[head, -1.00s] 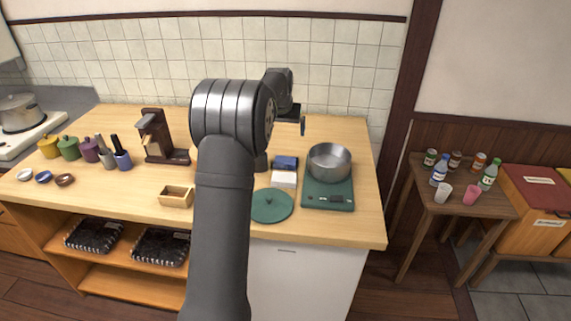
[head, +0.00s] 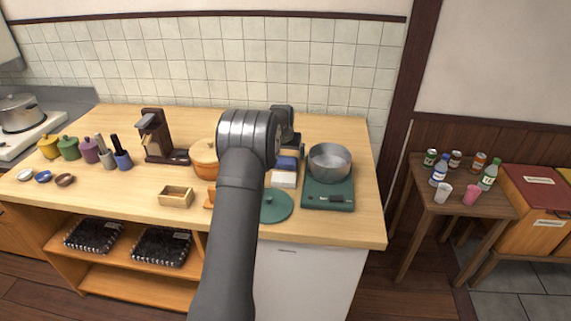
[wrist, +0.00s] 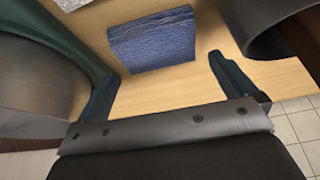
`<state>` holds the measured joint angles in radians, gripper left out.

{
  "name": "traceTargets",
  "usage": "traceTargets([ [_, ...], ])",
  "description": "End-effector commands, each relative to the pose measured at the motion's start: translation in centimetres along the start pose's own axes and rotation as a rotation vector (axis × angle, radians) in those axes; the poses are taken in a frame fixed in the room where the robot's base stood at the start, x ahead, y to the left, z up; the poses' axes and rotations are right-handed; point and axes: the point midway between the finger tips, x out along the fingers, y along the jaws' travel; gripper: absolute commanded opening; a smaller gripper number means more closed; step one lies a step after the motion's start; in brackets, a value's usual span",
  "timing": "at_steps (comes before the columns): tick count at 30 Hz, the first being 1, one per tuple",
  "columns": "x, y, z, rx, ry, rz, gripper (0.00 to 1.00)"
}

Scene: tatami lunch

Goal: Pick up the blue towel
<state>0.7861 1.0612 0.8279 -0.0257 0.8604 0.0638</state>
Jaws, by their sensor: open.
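The blue towel (head: 287,163) is a folded block on the counter, just behind a white folded block and left of the green scale. In the wrist view the blue towel (wrist: 152,42) lies beyond and between my fingertips, with its wrinkled top in sight. My gripper (wrist: 163,72) is open, one finger on each side, with no contact visible and nothing held. In the head view my gripper is by the towel's far side, partly hidden behind my arm.
A steel pot (head: 330,161) stands on the green scale (head: 328,195), close right of the towel. The white block (head: 284,180) and a green lid (head: 276,207) lie in front. An orange pot (head: 204,158) is to the left, partly behind my arm.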

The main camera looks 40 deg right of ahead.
Motion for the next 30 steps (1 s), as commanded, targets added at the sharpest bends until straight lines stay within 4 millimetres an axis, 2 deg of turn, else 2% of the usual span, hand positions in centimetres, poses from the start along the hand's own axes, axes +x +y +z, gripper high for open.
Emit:
traceTargets([
  [1,1.0,-0.1,0.2,0.000,-0.002,0.000,1.00],
  [4,2.1,0.0,0.1,0.000,-0.001,0.000,1.00],
  [12,2.5,0.0,0.0,0.000,0.001,0.000,1.00],
  [18,2.5,0.0,0.1,0.000,0.000,0.000,0.61],
  [26,2.4,0.0,0.0,0.000,0.001,0.000,0.59],
  [30,1.2,0.0,-0.5,0.000,0.002,0.000,0.59],
])
